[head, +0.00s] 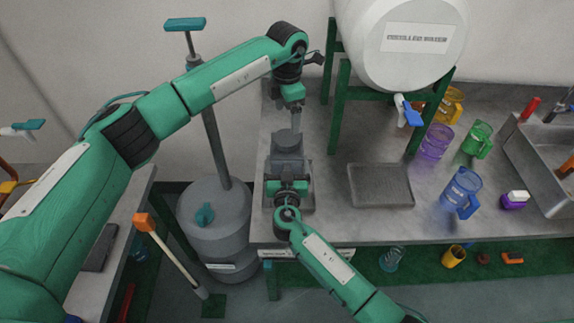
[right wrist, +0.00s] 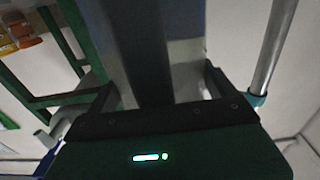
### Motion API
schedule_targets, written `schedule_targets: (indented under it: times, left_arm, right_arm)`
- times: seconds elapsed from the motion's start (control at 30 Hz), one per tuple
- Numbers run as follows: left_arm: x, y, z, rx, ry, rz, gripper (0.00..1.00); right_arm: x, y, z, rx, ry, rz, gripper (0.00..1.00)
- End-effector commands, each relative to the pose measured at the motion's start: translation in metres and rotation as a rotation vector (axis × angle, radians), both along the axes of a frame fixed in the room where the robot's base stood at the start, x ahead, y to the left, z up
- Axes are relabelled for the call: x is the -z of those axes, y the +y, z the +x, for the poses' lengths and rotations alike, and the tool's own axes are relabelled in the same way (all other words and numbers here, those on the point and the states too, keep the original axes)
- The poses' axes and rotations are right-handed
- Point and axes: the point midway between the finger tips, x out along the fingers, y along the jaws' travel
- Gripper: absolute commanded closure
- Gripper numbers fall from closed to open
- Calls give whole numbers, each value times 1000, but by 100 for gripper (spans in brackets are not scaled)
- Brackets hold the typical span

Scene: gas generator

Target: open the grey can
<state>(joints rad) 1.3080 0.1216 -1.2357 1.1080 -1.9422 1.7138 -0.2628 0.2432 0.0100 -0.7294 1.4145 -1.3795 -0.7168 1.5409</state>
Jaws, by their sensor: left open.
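The grey can (head: 288,143) stands on the worktop near its left edge, in the head view. My left gripper (head: 296,122) is open, pointing down just above and behind the can's top. I cannot tell whether it touches. My right gripper (head: 287,184) is at the near side of the can, low over a grey tray-like base. In the right wrist view its fingers (right wrist: 160,92) stand apart with a dark grey upright surface between them. I cannot tell whether they press on it.
A large white tank (head: 385,70) with a blue-handled tap stands on a green frame (head: 340,105) right of the can. A grey drum (head: 212,240) with a tall pole stands left of the worktop.

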Motion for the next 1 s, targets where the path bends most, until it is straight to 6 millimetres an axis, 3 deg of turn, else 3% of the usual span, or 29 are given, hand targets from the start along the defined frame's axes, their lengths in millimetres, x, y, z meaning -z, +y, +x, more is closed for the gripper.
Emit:
schedule_targets:
  times: [0.03,0.13,0.37,1.0]
  left_arm:
    - [0,0,0,0,0,0,14]
    - [0,0,0,9,0,0,14]
    - [0,0,0,192,0,0,14]
    - [0,0,0,1210,-1,1,14]
  right_arm:
    - [0,0,0,0,0,0,57]
    - [0,0,0,0,0,0,77]
    - [0,0,0,0,0,-1,77]
    - [0,0,0,0,0,-1,77]
